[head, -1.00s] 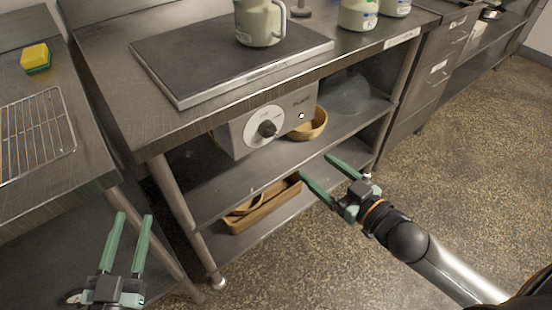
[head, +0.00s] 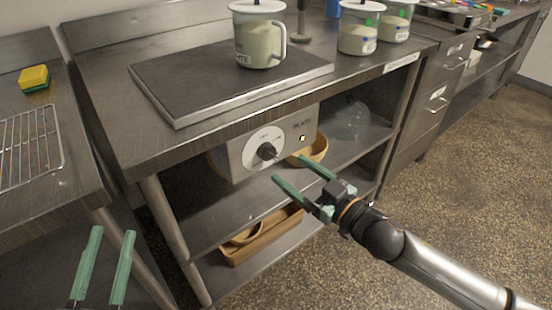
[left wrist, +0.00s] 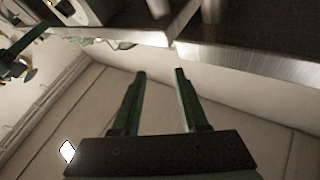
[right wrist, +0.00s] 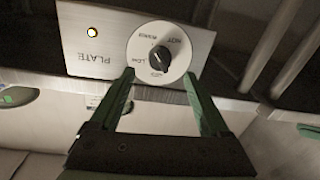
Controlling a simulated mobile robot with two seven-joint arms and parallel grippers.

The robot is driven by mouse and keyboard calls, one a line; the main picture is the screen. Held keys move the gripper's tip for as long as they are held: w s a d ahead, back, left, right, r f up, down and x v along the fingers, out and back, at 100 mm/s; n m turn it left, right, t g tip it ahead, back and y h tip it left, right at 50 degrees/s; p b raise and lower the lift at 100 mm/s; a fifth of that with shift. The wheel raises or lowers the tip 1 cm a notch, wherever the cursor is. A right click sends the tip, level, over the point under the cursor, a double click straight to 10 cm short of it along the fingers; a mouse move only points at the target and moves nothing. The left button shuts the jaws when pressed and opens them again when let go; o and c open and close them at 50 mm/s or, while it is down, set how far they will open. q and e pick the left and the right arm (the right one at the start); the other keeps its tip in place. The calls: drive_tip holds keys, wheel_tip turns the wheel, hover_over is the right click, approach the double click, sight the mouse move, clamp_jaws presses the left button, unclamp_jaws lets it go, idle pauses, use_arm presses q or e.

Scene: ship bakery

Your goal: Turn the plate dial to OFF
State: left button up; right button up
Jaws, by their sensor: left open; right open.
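The plate dial is a black knob (head: 266,151) on a white round face, on the front of a grey control box (head: 235,160) under the counter. In the right wrist view the knob (right wrist: 159,59) and its face appear upside down; the small markings and pointer direction are hard to read. A small lamp (right wrist: 92,31) beside the word PLATE looks lit. My right gripper (head: 289,168) is open and empty, just in front of and slightly below the dial, fingers apart from it. My left gripper (head: 113,232) is open and empty, low at the left.
The dark flat plate (head: 200,83) lies on the counter above the box, with a lidded jug (head: 258,42) on it. A wooden bowl (head: 315,150) sits close to the box's right. A wooden tray (head: 262,240) is on the lower shelf. A rack (head: 30,140) lies at left.

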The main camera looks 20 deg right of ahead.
sight(274, 157)
drive_tip(key=x, duration=0.4)
drive_tip(key=shift+w, duration=0.15)
use_arm(q)
drive_tip(key=shift+s+d+r+m+t+h, duration=0.15)
drive_tip(key=shift+s+r+h, duration=0.1)
drive_tip(key=shift+r, duration=0.15)
drive_tip(key=shift+s+a+r+m+t+h, duration=0.1)
drive_tip(key=shift+r+m+h, duration=0.1)
drive_tip(key=shift+r+h, duration=0.15)
drive_tip(key=shift+s+d+r+m+t+h, duration=0.1)
drive_tip(key=shift+s+r+m+h, duration=0.1)
drive_tip(key=shift+r, duration=0.25)
use_arm(e)
drive_tip(key=shift+x, duration=0.95)
use_arm(q)
drive_tip(key=shift+w, duration=0.15)
use_arm(e)
clamp_jaws()
